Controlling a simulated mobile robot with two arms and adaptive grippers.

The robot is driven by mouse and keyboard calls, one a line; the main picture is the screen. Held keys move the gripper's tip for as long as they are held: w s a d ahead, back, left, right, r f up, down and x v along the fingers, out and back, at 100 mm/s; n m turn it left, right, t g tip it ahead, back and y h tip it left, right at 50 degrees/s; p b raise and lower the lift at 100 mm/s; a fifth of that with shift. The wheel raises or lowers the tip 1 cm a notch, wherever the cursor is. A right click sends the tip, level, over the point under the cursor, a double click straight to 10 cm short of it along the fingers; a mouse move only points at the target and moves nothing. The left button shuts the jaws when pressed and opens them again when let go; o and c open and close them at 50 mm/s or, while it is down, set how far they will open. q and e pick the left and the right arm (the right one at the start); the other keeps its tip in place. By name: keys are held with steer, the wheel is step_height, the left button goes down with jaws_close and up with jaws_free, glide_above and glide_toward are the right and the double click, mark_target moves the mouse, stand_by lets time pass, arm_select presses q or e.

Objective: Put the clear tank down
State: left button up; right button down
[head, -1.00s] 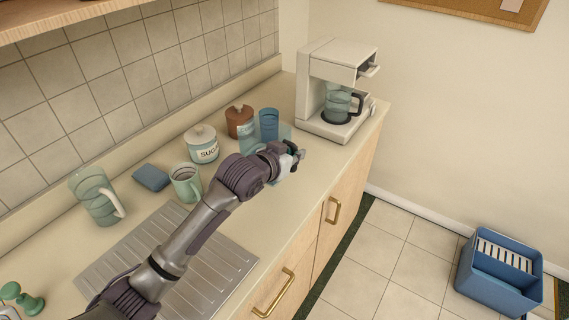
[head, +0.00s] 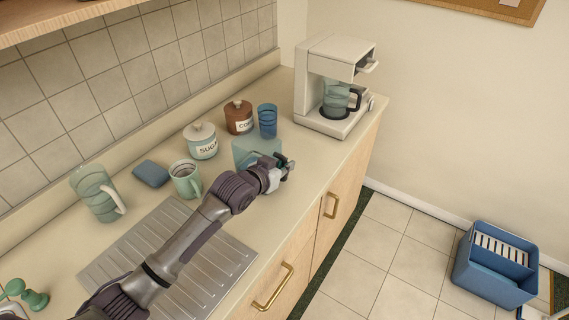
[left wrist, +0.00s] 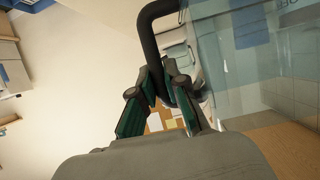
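The clear tank (head: 257,149) is a see-through, teal-tinted box over the counter, in front of the coffee canister and blue tumbler. In the left wrist view its clear wall (left wrist: 260,70) fills the right side, with a dark curved handle (left wrist: 150,40). My left gripper (head: 286,168) is at the tank's near side. In the left wrist view its fingers (left wrist: 163,92) close around the handle. My arm hides part of the tank's lower side, and I cannot tell whether its bottom touches the counter. My right gripper is not in view.
The white coffee maker (head: 333,75) with its carafe stands at the counter's far end. A sugar jar (head: 202,148), coffee canister (head: 239,120), blue tumbler (head: 267,122), green mug (head: 186,182), pitcher (head: 94,194) and blue sponge (head: 151,173) line the back. The counter (head: 310,152) is clear before the coffee maker.

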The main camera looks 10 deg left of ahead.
arm_select(q)
steer(key=o, duration=0.5)
steer(key=shift+c, duration=0.2)
steer(key=shift+r, duration=0.25)
steer(key=b+v, duration=0.1)
steer(key=v, duration=1.1)
steer(key=shift+o, duration=0.3)
steer(key=shift+f, duration=0.1)
